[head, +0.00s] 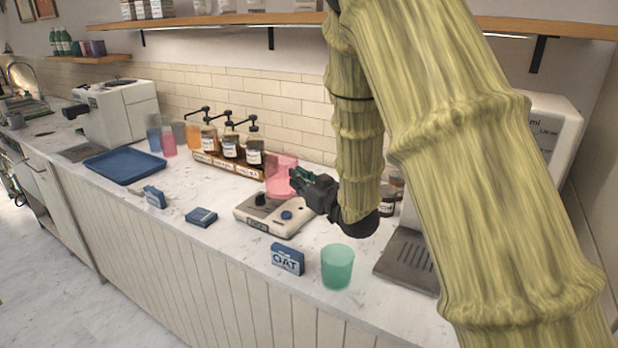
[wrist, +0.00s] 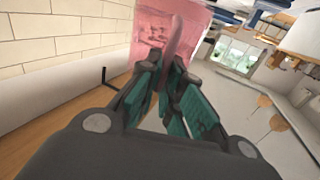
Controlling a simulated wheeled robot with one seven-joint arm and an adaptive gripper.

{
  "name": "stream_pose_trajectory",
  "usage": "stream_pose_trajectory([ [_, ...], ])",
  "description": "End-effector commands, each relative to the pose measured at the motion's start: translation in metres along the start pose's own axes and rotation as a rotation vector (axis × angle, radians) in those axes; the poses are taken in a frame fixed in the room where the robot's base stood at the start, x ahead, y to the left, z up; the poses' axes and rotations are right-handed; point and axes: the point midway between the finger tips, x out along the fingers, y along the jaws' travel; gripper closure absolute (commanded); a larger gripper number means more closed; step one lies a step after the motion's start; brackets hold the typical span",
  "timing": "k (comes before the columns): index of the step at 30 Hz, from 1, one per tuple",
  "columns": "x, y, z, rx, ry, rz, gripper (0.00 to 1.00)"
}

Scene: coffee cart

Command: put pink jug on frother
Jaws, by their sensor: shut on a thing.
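The pink jug (head: 280,175) is a see-through pink vessel at the back of the frother, in front of the syrup rack. I cannot tell whether the jug's bottom touches the frother.
A green cup (head: 337,267) and an oat carton (head: 287,259) stand in front of the frother. A rack of syrup pump bottles (head: 228,160) is behind it. A coffee machine (head: 553,130) stands right.

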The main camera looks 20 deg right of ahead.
Motion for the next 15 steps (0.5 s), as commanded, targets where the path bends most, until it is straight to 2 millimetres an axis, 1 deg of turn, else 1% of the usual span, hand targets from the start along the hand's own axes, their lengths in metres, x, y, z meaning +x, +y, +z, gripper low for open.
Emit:
stream_pose_trajectory([
  [1,0.006,0.008,-0.001,-0.002,0.002,0.0,1.0],
  [9,0.037,0.052,0.002,-0.002,0.003,0.0,1.0],
  [15,0.054,0.076,0.006,-0.002,0.002,-0.001,1.0],
])
